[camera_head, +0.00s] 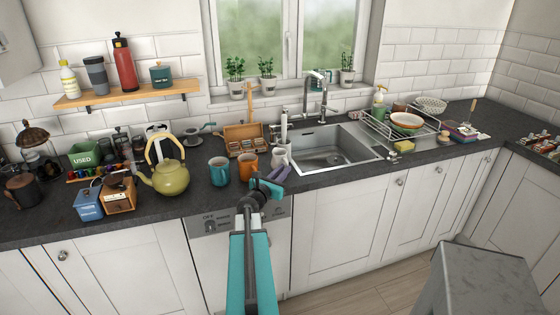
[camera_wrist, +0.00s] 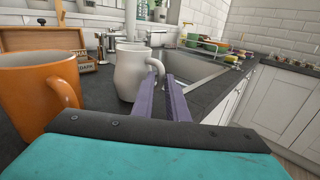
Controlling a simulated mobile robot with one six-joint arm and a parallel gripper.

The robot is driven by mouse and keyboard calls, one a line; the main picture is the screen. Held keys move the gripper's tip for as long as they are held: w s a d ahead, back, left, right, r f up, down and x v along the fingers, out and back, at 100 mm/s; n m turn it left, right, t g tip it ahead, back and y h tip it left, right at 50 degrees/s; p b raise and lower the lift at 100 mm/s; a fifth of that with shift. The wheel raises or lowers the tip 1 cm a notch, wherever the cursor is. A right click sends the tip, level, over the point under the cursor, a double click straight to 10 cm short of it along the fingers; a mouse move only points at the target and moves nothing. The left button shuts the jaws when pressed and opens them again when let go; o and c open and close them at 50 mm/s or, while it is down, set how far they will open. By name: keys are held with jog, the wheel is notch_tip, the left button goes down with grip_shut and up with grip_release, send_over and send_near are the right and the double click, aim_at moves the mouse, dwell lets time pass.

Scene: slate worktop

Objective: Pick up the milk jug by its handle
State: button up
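The milk jug is white and upright on the slate worktop, in the middle of the wrist view (camera_wrist: 130,76). Its handle (camera_wrist: 159,67) points right, toward my fingers. In the head view the jug (camera_head: 279,158) stands at the left front of the sink, partly hidden behind my gripper (camera_head: 272,187). In the wrist view my gripper (camera_wrist: 161,78) has two purple fingers with a gap between them. The handle's curve lies at the fingertips and seems to enter the gap. I cannot tell whether either finger touches it.
An orange mug (camera_wrist: 38,92) stands close on the left, with a teal mug (camera_head: 219,170) beyond it in the head view. A wooden box (camera_head: 243,139) is behind them. The sink (camera_head: 335,150) lies to the right. A green kettle (camera_head: 170,178) stands farther left.

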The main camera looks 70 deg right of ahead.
jog(key=shift+d, duration=0.6)
grip_shut()
jog(key=shift+r, duration=0.15)
